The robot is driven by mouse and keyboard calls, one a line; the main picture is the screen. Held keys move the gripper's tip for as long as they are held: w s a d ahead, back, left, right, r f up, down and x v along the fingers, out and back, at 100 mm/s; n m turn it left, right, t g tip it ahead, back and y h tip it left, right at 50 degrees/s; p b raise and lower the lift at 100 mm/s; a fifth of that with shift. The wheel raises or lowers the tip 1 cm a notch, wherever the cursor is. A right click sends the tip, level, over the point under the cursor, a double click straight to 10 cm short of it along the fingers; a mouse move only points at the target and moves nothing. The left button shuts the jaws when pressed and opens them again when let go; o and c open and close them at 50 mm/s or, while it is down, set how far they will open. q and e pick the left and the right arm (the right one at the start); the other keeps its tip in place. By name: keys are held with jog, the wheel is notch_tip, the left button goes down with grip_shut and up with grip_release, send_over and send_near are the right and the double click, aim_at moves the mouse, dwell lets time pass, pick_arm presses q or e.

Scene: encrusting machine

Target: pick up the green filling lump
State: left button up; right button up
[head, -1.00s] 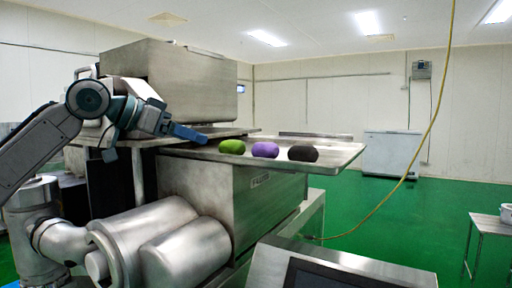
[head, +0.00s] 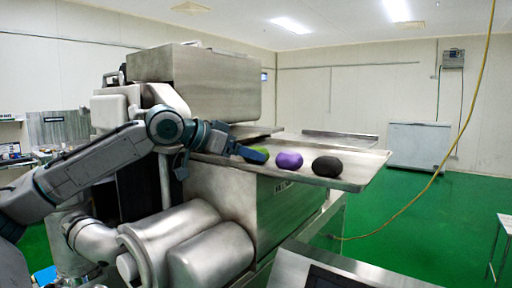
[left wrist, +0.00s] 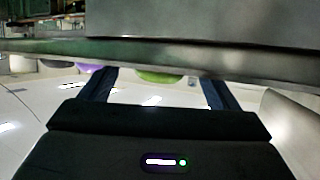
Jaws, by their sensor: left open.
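The green filling lump (head: 260,151) sits at the left of a row of lumps on the steel tray (head: 352,182). My left gripper (head: 258,156) is at the tray, in front of the green lump, and hides part of it. In the left wrist view, the gripper (left wrist: 160,90) is open, with a dark finger on each side. The green lump (left wrist: 160,77) shows beyond and between the fingertips, its upper part cut off by a grey metal edge. I cannot tell whether a finger touches it. My right gripper is not in view.
A purple lump (head: 289,160) and a black lump (head: 327,166) lie to the right on the same tray. The purple one shows beside the left finger in the wrist view (left wrist: 88,68). The machine's large steel housing (head: 200,80) rises behind my gripper.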

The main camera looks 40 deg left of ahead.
pick_arm(q)
jog(key=shift+p+x, duration=0.75)
jog(key=shift+x, duration=0.5)
jog(key=c, duration=1.1)
jog(key=shift+r, duration=0.1)
